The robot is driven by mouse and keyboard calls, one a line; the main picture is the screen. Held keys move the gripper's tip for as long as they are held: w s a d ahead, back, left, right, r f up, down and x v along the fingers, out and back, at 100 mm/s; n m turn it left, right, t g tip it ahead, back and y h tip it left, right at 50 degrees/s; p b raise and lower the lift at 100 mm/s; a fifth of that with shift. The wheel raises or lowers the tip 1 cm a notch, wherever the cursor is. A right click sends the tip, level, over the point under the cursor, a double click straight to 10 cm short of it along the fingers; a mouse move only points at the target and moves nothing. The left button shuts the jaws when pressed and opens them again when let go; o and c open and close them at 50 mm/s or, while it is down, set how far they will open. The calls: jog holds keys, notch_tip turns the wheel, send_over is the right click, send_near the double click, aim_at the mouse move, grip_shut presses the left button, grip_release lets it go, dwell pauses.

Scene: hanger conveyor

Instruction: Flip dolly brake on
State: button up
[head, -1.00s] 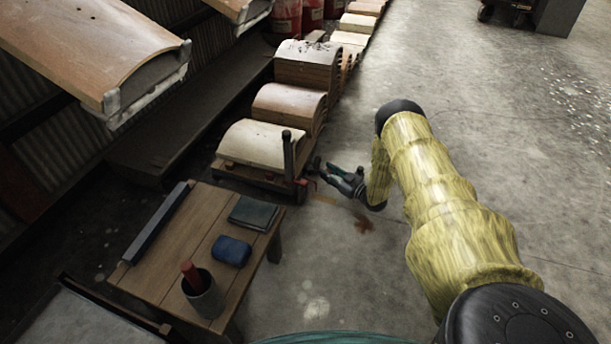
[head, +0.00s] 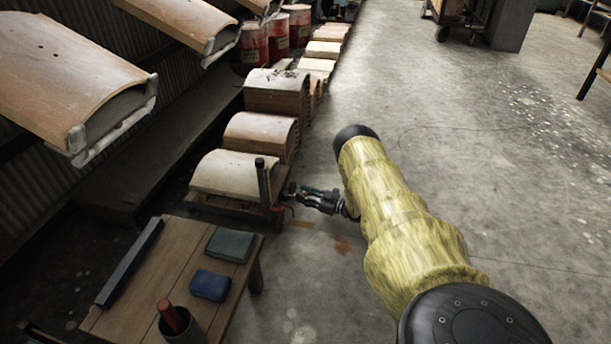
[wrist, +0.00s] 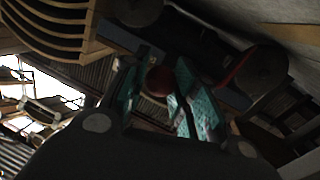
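The dolly (head: 232,207) is a low wooden platform with a dark upright post (head: 263,182) at its near corner, loaded with curved wooden pieces. A red lever (head: 283,210) sticks out low at this corner. My gripper (head: 290,190) reaches the corner from the right, low to the floor. In the wrist view its teal-padded fingers (wrist: 163,62) are apart. A round red knob (wrist: 159,82) shows between them, close to the right finger; I cannot tell whether they touch. A red curved bar (wrist: 236,68) and a dark wheel (wrist: 262,70) are right of the fingers.
A wooden table (head: 185,255) stands at the near left with a blue pouch (head: 210,285), a dark book (head: 230,244) and a cup (head: 182,328). Curved panels (head: 75,75) hang at the upper left. Red drums (head: 253,45) stand behind.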

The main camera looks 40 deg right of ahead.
jog(key=shift+o, duration=1.1)
jog(key=shift+w+a, duration=0.35)
jog(key=shift+a, duration=0.15)
jog(key=shift+w, duration=0.1)
jog(key=shift+s+d+f, duration=0.15)
jog(key=shift+s+d, duration=0.05)
jog(key=shift+d, duration=0.05)
jog(key=shift+s+d, duration=0.1)
jog(key=shift+s, duration=0.1)
jog(key=shift+s+d+f, duration=0.1)
jog(key=shift+s, duration=0.2)
jog(key=v, duration=1.1)
jog(key=shift+r, duration=0.25)
